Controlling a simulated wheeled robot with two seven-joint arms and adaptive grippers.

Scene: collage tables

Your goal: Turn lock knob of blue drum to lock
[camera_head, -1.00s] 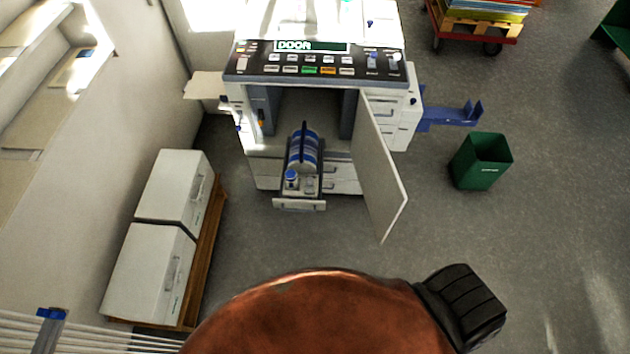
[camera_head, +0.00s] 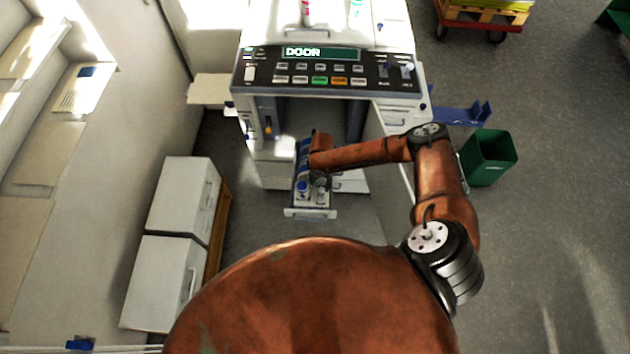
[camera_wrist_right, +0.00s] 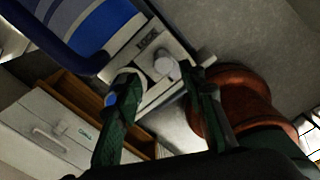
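The blue-striped drum (camera_head: 303,150) sits on a pulled-out carriage (camera_head: 308,213) at the front of the printer, partly covered by my right arm. In the right wrist view the drum (camera_wrist_right: 100,22) is at the upper left. A small pale round knob (camera_wrist_right: 166,68) stands on the carriage's end plate beside a label. My right gripper (camera_wrist_right: 161,74) is open, its green fingers spread either side of this knob; whether they touch it I cannot tell. A white round part with a blue piece (camera_wrist_right: 111,99) is by the left finger. My left gripper is out of view.
The printer's panel (camera_head: 320,70) reads DOOR. Its open front door is partly behind my right arm. White cabinets (camera_head: 165,280) stand on the left, a green bin (camera_head: 490,157) and a blue tray (camera_head: 460,115) on the right. A loaded cart (camera_head: 480,30) stands far right.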

